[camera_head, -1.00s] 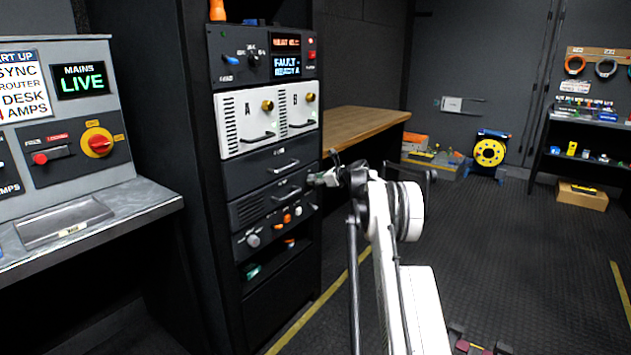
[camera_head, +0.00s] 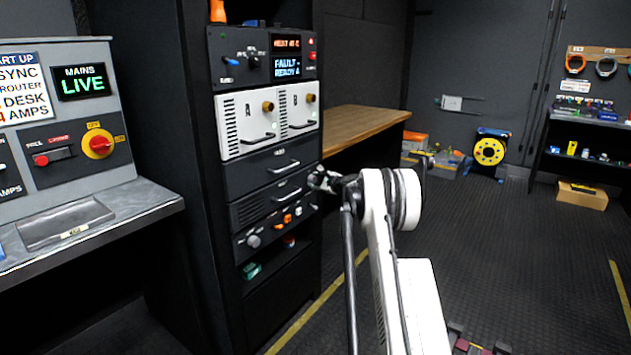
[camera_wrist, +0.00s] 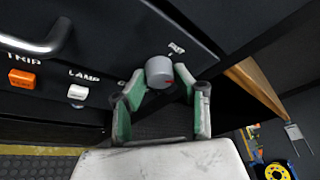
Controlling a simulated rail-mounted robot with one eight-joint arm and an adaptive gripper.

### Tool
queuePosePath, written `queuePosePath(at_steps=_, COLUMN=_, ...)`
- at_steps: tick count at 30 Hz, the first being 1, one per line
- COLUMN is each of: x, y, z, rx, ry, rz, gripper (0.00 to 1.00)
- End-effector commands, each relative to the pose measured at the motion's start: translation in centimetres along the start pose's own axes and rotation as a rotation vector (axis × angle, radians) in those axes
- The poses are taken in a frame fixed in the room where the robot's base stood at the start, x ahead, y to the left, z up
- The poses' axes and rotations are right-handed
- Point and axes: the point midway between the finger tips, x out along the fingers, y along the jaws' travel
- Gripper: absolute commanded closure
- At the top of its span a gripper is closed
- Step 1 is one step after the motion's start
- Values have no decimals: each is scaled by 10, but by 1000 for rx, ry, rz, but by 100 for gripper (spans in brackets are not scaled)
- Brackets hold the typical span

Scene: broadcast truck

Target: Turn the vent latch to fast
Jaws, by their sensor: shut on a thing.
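The grey round knob (camera_wrist: 160,72), with a small red mark, sits at the right end of a dark panel in the wrist view. Small labels lie beside it, one at its upper right and one at its left, too blurred or covered to read fully. My gripper (camera_wrist: 160,88) has its green-padded fingers on either side of the knob and is shut on it. In the head view my gripper (camera_head: 320,180) is at the right edge of the equipment rack (camera_head: 262,180); the knob cannot be made out clearly there.
An orange TRIP button (camera_wrist: 22,78) and a white LAMP button (camera_wrist: 77,92) lie left of the knob. A metal drawer handle (camera_wrist: 40,42) sticks out above them. A wooden worktop (camera_head: 365,128) stands right of the rack. The floor to the right is largely clear.

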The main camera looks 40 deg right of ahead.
Motion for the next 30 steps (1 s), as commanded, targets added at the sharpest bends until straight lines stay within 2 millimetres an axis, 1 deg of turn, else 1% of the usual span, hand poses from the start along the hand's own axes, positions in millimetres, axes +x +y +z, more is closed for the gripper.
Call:
queuePosePath(at_steps=18, x=1, y=3, z=-2, rx=-528, ry=-25, rz=-227, gripper=99)
queuePosePath(at_steps=24, x=1, y=3, z=-2, rx=-673, ry=-32, rz=-288, gripper=99)
queuePosePath(at_steps=30, x=1, y=3, z=-3, rx=-779, ry=-37, rz=-332, gripper=99)
